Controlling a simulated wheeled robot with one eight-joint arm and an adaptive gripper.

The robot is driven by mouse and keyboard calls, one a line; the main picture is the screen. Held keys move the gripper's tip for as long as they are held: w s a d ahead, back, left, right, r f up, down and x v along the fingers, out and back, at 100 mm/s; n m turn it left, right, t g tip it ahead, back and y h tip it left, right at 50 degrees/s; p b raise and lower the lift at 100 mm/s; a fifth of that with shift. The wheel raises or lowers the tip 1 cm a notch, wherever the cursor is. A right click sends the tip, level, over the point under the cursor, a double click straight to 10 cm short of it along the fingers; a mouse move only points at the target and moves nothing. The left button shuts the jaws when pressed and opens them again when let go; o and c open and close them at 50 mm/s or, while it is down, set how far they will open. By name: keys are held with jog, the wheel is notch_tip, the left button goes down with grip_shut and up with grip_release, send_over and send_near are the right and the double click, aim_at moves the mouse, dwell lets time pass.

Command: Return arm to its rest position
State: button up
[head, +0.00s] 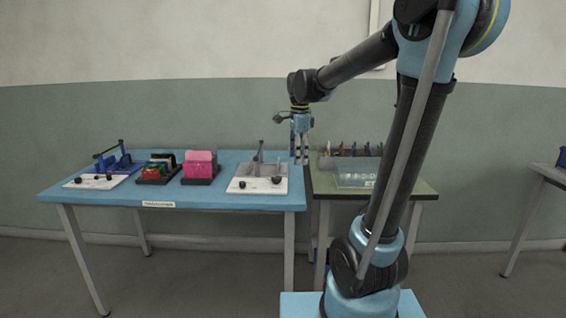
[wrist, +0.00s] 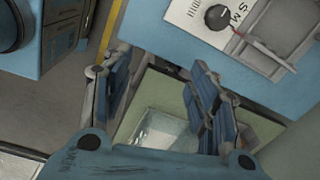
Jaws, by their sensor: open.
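My gripper (head: 300,160) is in the air over the right edge of the blue table (head: 120,199), beside the green table (head: 404,184). Its fingers point down, apart, with nothing between them. In the wrist view my gripper (wrist: 160,105) also shows open and empty, with the green table top and a clear bin below it. My arm reaches up from its base and bends over to the left.
The blue table holds a white fixture (head: 246,186), a pink block (head: 200,163), a dark holder with coloured parts (head: 157,170) and a blue fixture (head: 121,164). The clear bin (head: 356,174) stands on the green table. Another table (head: 552,174) is far right.

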jog(key=s+d+f+n, duration=0.4)
jog(key=s+f+n, duration=0.1)
jog(key=s, duration=0.3)
jog(key=s+d+f+n+t, duration=0.1)
jog(key=s+d+f+n, duration=0.4)
jog(key=s, duration=0.3)
jog(key=s+d+f+n, duration=0.4)
jog(key=s+f+n, duration=0.2)
jog(key=s, duration=0.2)
jog(key=shift+s+d+f+t, duration=0.25)
jog(key=shift+s+d+t, duration=0.05)
jog(key=shift+d, duration=0.05)
jog(key=shift+w+f, duration=0.2)
jog(key=shift+w, duration=0.3)
